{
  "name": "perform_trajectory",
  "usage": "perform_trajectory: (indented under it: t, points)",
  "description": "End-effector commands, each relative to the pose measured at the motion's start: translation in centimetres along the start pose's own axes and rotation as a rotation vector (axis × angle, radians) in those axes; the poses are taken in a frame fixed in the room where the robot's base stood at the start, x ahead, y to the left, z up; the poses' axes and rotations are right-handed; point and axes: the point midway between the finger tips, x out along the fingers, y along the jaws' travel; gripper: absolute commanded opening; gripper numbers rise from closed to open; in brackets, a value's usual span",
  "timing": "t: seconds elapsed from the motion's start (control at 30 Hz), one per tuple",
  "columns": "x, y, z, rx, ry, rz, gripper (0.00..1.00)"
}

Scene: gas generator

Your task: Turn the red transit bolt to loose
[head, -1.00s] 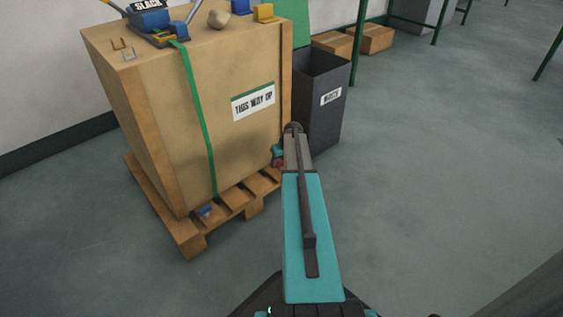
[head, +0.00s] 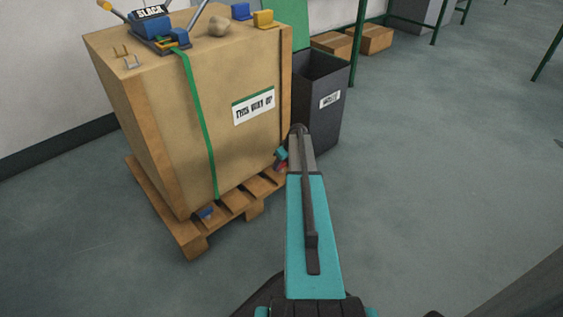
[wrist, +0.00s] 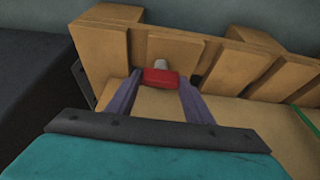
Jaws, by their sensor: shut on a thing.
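The red transit bolt (wrist: 160,78) shows in the wrist view as a red block with a pale round stub behind it, at the pallet's wooden end. My gripper (wrist: 165,80) has its two purple-grey fingers on either side of the red block and is shut on it. In the head view, my gripper (head: 281,157) is small and mostly hidden behind my arm, low at the crate's right corner beside the pallet (head: 190,240). The bolt's markings and exact turn angle cannot be read.
The strapped wooden crate (head: 165,110) stands on the pallet. A dark waste bin (head: 318,115) stands close to its right. A blue part (head: 204,213) sits at the pallet's front. Cardboard boxes (head: 375,39) lie behind. The floor at right is clear.

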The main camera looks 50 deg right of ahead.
Motion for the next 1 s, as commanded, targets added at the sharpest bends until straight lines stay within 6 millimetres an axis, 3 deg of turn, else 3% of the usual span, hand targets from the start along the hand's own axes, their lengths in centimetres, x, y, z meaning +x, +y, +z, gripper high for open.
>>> perform_trajectory:
  t: [0.37,0.4,0.5,1.0]
  points:
    - [0.0,0.0,0.1,-0.016,0.000,-0.006,0.24]
    - [0.0,0.0,0.1,-0.016,0.000,-0.006,0.52]
    - [0.0,0.0,0.1,-0.015,0.000,-0.006,0.66]
    - [-1.0,0.0,0.0,-0.014,0.001,-0.005,0.66]
